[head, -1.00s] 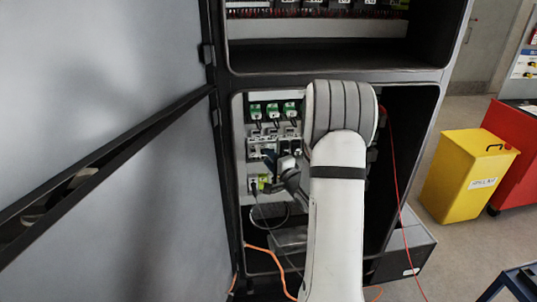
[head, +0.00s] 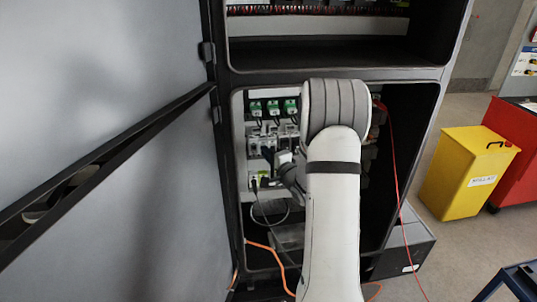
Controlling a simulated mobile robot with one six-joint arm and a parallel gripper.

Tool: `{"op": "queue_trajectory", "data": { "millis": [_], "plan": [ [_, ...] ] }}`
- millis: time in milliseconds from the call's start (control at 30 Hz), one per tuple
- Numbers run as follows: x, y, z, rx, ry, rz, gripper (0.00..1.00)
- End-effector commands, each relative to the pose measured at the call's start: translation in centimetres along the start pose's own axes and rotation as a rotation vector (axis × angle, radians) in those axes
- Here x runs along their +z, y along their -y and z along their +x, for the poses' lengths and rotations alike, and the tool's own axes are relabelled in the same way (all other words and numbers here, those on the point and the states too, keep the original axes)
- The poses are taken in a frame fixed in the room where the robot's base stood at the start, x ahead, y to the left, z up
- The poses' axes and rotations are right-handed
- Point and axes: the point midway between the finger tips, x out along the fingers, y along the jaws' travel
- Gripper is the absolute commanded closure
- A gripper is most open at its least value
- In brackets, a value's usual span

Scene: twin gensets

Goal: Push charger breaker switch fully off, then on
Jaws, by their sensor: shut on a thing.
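The breakers (head: 254,147) sit in a row on the white back panel (head: 252,182) inside the open cabinet. My gripper (head: 270,158) is at the right part of that row, its dark fingers pointing left and up at the breaker fronts. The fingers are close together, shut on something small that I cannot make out. The charger breaker's switch is not clearly visible; my gripper and arm hide the right part of the row, and its position cannot be told.
Green-topped modules (head: 273,107) are above the breakers. A black plug with a cable (head: 254,184) is below. The cabinet door (head: 105,130) stands open at left. A yellow bin (head: 466,175) stands on the floor at right.

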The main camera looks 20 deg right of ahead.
Motion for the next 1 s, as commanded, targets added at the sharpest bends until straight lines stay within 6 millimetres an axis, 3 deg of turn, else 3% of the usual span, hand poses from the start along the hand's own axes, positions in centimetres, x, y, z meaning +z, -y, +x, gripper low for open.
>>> {"op": "queue_trajectory", "data": {
  "millis": [1000],
  "plan": [
    [-0.2, -1.9, 0.2, -0.300, -0.001, -0.125, 1.00]
  ]
}}
